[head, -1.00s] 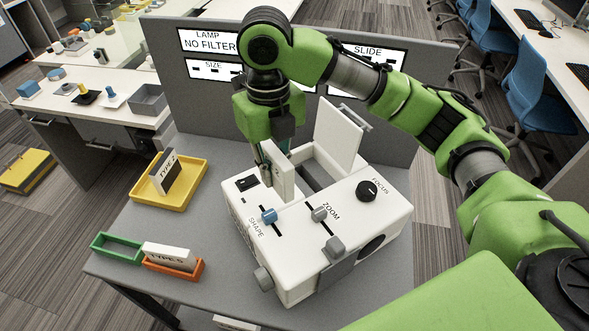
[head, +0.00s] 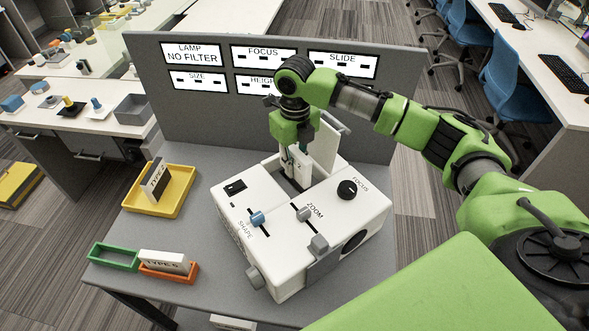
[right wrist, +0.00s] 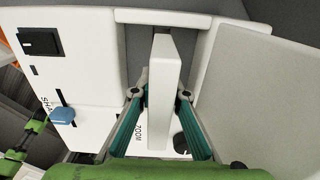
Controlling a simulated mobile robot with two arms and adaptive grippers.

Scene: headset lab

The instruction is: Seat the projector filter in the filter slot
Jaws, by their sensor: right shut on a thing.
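The white projector (head: 345,215) stands on the grey table with its lid (head: 325,145) raised and an open bay behind the zoom slider. My right gripper (head: 299,165) points down at this bay, shut on a flat white plate, the projector filter (right wrist: 160,85). In the right wrist view the filter stands on edge between the teal finger pads, over the bay between the white body and the lid. The filter slot is hidden below the filter, and I cannot tell whether the filter's lower edge is inside it.
A yellow tray (head: 133,199) holds a dark block with a white label. An empty green tray (head: 100,257) and an orange tray (head: 150,272) with a white labelled block lie at the front left. Behind, a grey panel (head: 400,80) carries screens; one reads "LAMP NO FILTER".

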